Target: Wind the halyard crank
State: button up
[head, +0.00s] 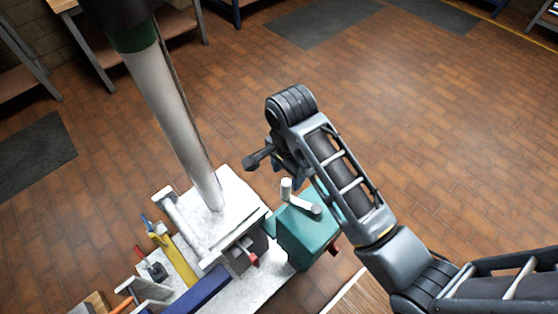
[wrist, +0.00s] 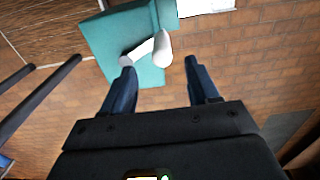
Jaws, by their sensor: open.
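The halyard crank (head: 301,203) is a white arm with an upright white knob, on top of a teal box (head: 307,240). In the wrist view the crank (wrist: 146,50) lies on the face of the teal box (wrist: 104,40), its knob just beyond my fingertips. My gripper (wrist: 160,66) is open and empty, with the knob in line with the gap between its two fingers. The knob appears apart from both fingers. In the head view my wrist stands above and behind the box, and my fingers are largely hidden by the arm.
A white mast (head: 175,110) rises left of the box from a pale base plate (head: 231,200). Tools, including a yellow one (head: 176,256), and a blue bar (head: 203,290) lie at lower left. Workbenches stand at the back left. The brick floor (head: 450,130) at right is clear.

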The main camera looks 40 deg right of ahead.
aim_at(287, 182)
jog(key=shift+w+f, duration=0.1)
jog(key=shift+w, duration=0.05)
jog(key=shift+f, duration=3.8)
grip_shut()
